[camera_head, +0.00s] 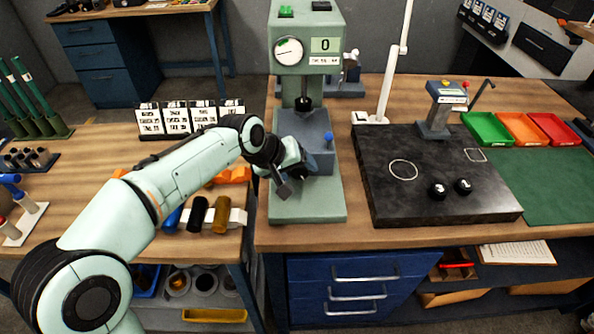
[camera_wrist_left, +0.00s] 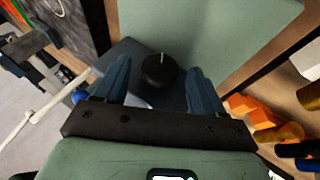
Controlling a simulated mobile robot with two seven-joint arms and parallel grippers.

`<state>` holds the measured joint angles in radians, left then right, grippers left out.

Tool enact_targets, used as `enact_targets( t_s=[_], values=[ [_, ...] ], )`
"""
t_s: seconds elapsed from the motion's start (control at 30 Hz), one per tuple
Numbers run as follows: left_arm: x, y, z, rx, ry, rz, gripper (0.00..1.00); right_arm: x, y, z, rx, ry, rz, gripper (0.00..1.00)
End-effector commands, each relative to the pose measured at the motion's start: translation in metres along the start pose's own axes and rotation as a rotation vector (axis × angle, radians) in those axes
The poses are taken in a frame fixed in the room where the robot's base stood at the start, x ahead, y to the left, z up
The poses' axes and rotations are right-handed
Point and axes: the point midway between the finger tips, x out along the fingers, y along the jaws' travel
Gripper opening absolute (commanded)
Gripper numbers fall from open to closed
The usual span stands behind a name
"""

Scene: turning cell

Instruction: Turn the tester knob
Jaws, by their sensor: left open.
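The tester (camera_head: 307,206) is a pale green press-like machine on the bench, with a round dial and a display reading 0. In the left wrist view its knob (camera_wrist_left: 159,70) is a round black disc with a white pointer line, on the dark block (camera_wrist_left: 140,52) of the tester. My left gripper (camera_head: 294,174) is at the left side of that block and hides the knob in the head view. In the left wrist view my left gripper (camera_wrist_left: 157,82) is open, with one blue finger on each side of the knob and no clear contact. My right gripper is not in view.
A blue ball-topped lever (camera_head: 329,136) is on the tester block. A black plate (camera_head: 400,203) with two black balls lies to the right. Green, orange and red trays (camera_head: 487,128) are at the right.

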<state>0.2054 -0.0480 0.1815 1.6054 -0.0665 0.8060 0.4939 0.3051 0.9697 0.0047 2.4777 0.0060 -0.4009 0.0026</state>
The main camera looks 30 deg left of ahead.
Motion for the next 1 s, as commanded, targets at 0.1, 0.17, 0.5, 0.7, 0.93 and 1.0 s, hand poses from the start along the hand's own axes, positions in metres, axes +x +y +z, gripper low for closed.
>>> enact_targets(
  t_s=[0.1,0.17,0.5,0.7,0.93,1.0],
  values=[
    [0.008,0.0,0.0,0.0,-0.001,0.0,0.7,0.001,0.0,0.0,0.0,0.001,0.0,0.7],
    [0.01,0.0,0.0,-0.001,0.0,0.0,0.7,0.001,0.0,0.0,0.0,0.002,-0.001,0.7],
    [0.01,0.0,0.0,-0.001,0.0,0.0,0.41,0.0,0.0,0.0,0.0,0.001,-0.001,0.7],
    [0.009,0.0,0.0,0.0,0.0,-0.002,0.16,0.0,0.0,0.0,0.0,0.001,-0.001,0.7],
    [0.006,0.005,-0.001,0.04,-0.005,-0.09,0.16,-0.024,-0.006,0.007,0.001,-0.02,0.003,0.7],
    [0.006,0.006,-0.001,0.059,-0.005,-0.137,0.16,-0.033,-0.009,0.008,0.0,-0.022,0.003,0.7]
  ],
)
